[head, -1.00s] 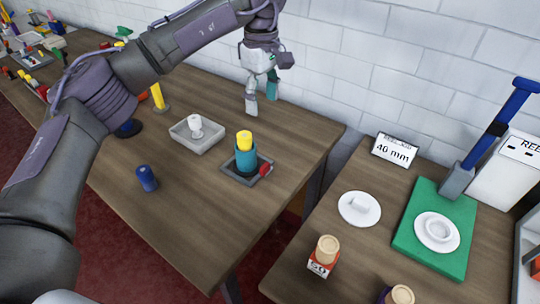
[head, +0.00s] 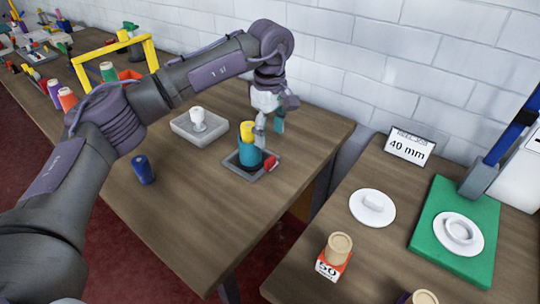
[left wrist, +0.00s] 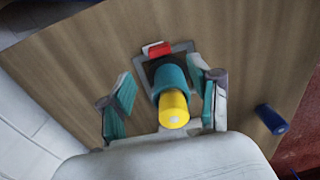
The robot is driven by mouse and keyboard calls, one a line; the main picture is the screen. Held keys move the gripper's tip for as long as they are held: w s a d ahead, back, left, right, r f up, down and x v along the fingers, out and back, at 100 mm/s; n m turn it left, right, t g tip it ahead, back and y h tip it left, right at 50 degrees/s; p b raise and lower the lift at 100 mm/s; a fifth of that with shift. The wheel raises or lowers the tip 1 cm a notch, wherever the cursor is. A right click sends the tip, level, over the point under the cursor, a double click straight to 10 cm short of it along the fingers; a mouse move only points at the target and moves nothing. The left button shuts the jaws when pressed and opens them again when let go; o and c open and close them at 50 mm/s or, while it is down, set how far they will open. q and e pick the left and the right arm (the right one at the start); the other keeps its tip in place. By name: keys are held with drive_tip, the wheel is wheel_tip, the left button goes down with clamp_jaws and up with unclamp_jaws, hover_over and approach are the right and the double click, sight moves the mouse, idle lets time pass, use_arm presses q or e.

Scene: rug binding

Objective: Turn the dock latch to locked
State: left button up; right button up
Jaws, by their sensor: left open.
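The dock is a grey square base (head: 238,172) near the right edge of the long wooden table. A teal cylinder (head: 249,155) with a yellow top (head: 246,129) stands upright in it. The red latch (head: 271,163) sits at the dock's right side; it also shows in the left wrist view (left wrist: 158,49), beyond the cylinder. I cannot tell its setting. My left gripper (head: 269,129) is open and empty, just above and behind the dock. In the left wrist view its fingers lie either side of the cylinder, apparently apart from it. My right gripper is out of view.
A grey tray (head: 205,136) with a white spool (head: 198,119) stands left of the dock. A blue spool (head: 144,170) stands near the front edge. A yellow frame (head: 117,52) is farther left. A gap separates the second table, with its green mat (head: 440,262), at right.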

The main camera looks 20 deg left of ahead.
sight(270, 159)
use_arm(q)
wheel_tip(270, 159, down, 8)
drive_tip(key=shift+r+p, duration=0.1)
drive_tip(key=shift+p, duration=0.2)
drive_tip(key=shift+c, duration=0.3)
drive_tip(key=c, duration=1.1)
